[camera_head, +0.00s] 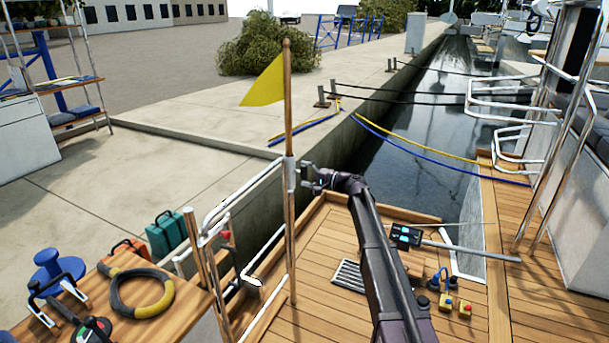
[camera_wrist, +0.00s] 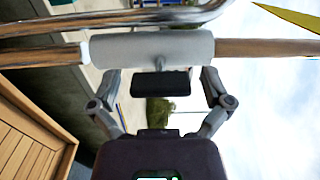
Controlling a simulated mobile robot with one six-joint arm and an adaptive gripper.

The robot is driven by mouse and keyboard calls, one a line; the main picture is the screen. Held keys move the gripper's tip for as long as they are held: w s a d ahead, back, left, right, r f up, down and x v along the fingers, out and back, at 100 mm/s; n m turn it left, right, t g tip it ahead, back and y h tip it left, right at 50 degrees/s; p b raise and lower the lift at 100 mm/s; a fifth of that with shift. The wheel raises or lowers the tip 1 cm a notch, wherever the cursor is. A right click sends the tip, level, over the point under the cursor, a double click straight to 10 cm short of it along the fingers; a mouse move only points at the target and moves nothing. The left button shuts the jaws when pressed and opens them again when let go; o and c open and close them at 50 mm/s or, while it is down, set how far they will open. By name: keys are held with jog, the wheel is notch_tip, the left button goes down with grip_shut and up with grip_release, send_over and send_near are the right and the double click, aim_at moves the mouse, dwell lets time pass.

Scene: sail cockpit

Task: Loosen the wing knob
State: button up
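The dark wing knob (camera_wrist: 160,84) sits on a short stem from a pale grey sleeve (camera_wrist: 150,48) around the wooden flagpole. In the wrist view it lies between the two fingers of my gripper (camera_wrist: 161,77), with clear gaps on both sides. The gripper is open and not touching the knob. In the head view my gripper (camera_head: 310,176) is at the right side of the sleeve (camera_head: 291,173). The knob is too small to make out clearly there. The wooden flagpole (camera_head: 288,100) stands upright with a yellow flag (camera_head: 264,84) at its upper left.
A metal rail (camera_head: 240,195) runs beside the pole. The wooden deck (camera_head: 325,245) holds a grate (camera_head: 349,275) and a yellow control box (camera_head: 464,309). A bench with a coiled hose (camera_head: 140,312) is at lower left. Water and the quay lie beyond.

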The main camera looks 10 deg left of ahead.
jog(key=shift+d, duration=0.15)
jog(key=v, duration=1.1)
jog(key=shift+s+d, duration=0.15)
jog(key=shift+d, duration=0.2)
jog(key=shift+s, duration=0.1)
jog(key=s+d+f+n+g+h, duration=0.2)
jog(key=s+f+h, duration=0.3)
jog(key=s, duration=0.5)
jog(key=s+d+f+n+g+h, duration=0.1)
jog(key=s+d+f+g+h, duration=0.15)
jog(key=s+f, duration=0.6)
jog(key=s+d+f+g+h, duration=0.1)
jog(key=s+d+f+h, duration=0.2)
jog(key=s+d+h, duration=0.45)
jog(key=s+d+f+g+h, duration=0.15)
jog(key=s+d, duration=0.25)
jog(key=s, duration=0.7)
notch_tip(320, 180, up, 36)
jog(key=p, duration=3.6)
jog(key=shift+n+t, duration=0.4)
